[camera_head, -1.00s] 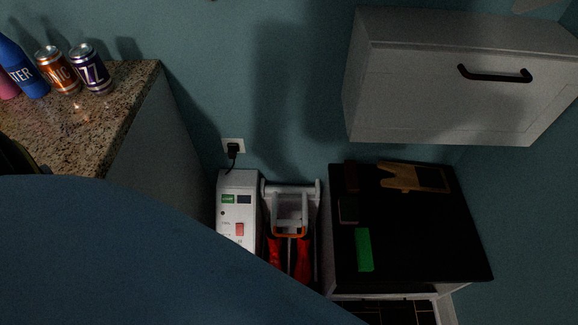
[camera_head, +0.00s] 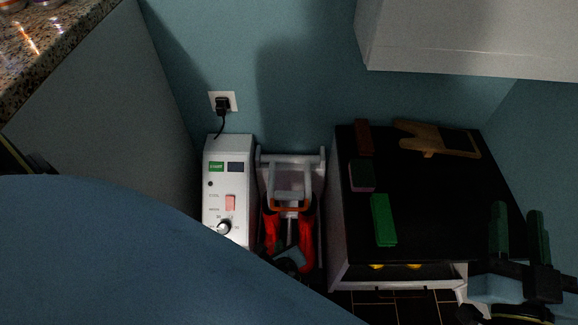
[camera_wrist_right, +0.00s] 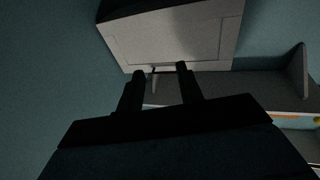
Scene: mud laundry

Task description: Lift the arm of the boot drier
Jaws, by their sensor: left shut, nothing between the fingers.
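The boot drier (camera_head: 264,190) stands low against the wall, with a light grey U-shaped arm (camera_head: 307,180) at its back and an orange bar across it. Red boots (camera_head: 271,230) sit at its front, one to each side. My left gripper (camera_head: 290,256) is over the boots, just in front of the arm; it looks shut and empty, and part of it is hidden by my blue body. I cannot tell whether it touches the drier. My right gripper (camera_head: 517,208) is open and empty at the lower right; its spread fingers also show in the right wrist view (camera_wrist_right: 160,70).
A white control box (camera_head: 230,170) with a red switch and knob stands left of the drier, below a wall socket (camera_head: 222,102). A black-topped cabinet (camera_head: 430,215) with brushes on it stands to the right. A white wall cupboard (camera_head: 470,40) hangs above. A granite counter (camera_head: 60,45) is at upper left.

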